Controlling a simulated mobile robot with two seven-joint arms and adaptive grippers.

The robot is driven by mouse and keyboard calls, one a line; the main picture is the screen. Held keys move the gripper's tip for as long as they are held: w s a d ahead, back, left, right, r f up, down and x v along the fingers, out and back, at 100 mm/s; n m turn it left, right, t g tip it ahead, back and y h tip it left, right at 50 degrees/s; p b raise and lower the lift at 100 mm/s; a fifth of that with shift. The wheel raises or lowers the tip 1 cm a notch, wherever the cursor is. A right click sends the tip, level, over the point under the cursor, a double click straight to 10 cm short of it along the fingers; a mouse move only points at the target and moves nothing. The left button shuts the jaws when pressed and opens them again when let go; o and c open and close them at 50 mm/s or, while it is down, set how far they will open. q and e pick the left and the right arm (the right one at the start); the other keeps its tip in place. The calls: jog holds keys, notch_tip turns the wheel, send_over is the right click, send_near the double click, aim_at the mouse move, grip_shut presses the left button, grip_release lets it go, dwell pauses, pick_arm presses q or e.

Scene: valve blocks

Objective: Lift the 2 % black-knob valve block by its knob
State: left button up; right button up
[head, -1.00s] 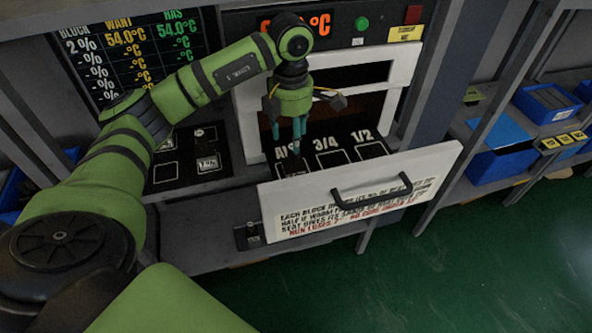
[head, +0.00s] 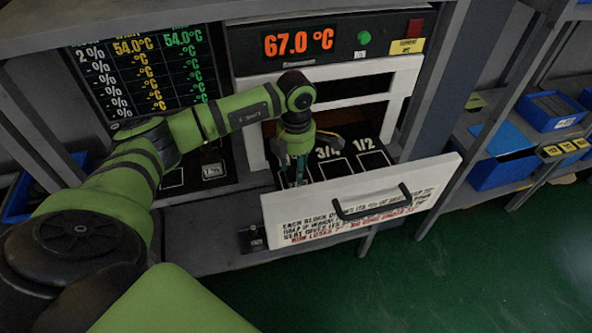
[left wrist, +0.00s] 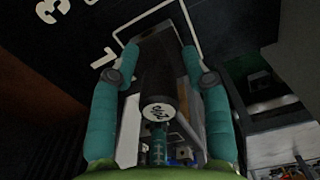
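The valve block's dark knob (left wrist: 158,75) stands between my left gripper's teal fingers in the left wrist view. Its round end cap (left wrist: 158,112) is marked 2 %. My left gripper (left wrist: 160,48) has a finger on each side, tips close to the dark sides; whether they touch is unclear. In the head view my left gripper (head: 297,180) points down into the open drawer (head: 360,202), at the left end of its labelled seats. The fingers and the drawer front hide most of the block there. My right gripper is not in view.
The drawer's white front with a black handle (head: 372,205) stands in front of the seats. The display above (head: 300,43) reads 67.0 °C. A dark mat (head: 180,180) with another block (head: 212,170) lies left. Blue bins (head: 550,106) stand on the right shelf.

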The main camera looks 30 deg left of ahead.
pick_arm(q)
grip_shut()
jog(key=shift+r, duration=0.1)
